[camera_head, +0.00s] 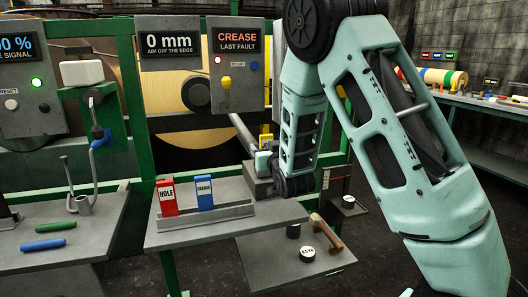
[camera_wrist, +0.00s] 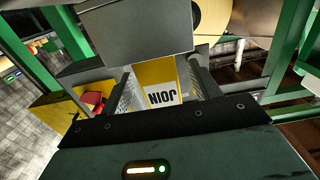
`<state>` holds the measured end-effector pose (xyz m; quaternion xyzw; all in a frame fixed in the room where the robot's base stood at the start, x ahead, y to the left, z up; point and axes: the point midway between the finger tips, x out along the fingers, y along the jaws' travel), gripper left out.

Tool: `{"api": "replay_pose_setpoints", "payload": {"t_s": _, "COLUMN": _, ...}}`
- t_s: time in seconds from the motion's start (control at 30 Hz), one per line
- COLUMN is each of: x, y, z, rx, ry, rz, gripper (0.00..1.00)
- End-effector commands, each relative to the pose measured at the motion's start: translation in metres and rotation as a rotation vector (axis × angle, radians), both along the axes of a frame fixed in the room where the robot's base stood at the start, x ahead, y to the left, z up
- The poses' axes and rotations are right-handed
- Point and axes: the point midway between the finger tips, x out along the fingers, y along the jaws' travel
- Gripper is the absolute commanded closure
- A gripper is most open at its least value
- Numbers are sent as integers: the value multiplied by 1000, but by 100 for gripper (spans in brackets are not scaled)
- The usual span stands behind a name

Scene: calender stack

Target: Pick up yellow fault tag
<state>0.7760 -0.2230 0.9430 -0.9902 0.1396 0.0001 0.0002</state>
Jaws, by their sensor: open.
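The yellow fault tag (camera_wrist: 155,72), with a white label reading JOIN upside down, shows in the middle of the wrist view. My gripper (camera_wrist: 165,92) is open, with one finger on each side of the tag. I cannot tell whether either finger touches it. In the head view my gripper (camera_head: 262,162) is partly hidden by my arm, near the back of the bench. Small yellow patches show there, but I cannot tell whether they are the tag.
A red HOLE tag (camera_head: 167,198) and a blue CREASE tag (camera_head: 204,193) stand in a grey rack (camera_head: 215,223) left of my gripper. A grey box (camera_wrist: 135,32) fills the top of the wrist view. A green post (camera_head: 133,90) rises behind the bench.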

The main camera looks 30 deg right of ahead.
Motion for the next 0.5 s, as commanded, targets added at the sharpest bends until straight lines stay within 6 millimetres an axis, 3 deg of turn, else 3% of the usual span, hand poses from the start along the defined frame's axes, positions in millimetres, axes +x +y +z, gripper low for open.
{"api": "replay_pose_setpoints", "payload": {"t_s": 0.1, "x": 0, "y": 0, "z": 0, "rx": 0, "ry": 0, "rz": 0, "gripper": 38}}
{"api": "replay_pose_setpoints", "payload": {"t_s": 0.3, "x": 0, "y": 0, "z": 0, "rx": 0, "ry": 0, "rz": 0, "gripper": 86}}
{"api": "replay_pose_setpoints", "payload": {"t_s": 0.5, "x": 0, "y": 0, "z": 0, "rx": 0, "ry": 0, "rz": 0, "gripper": 86}}
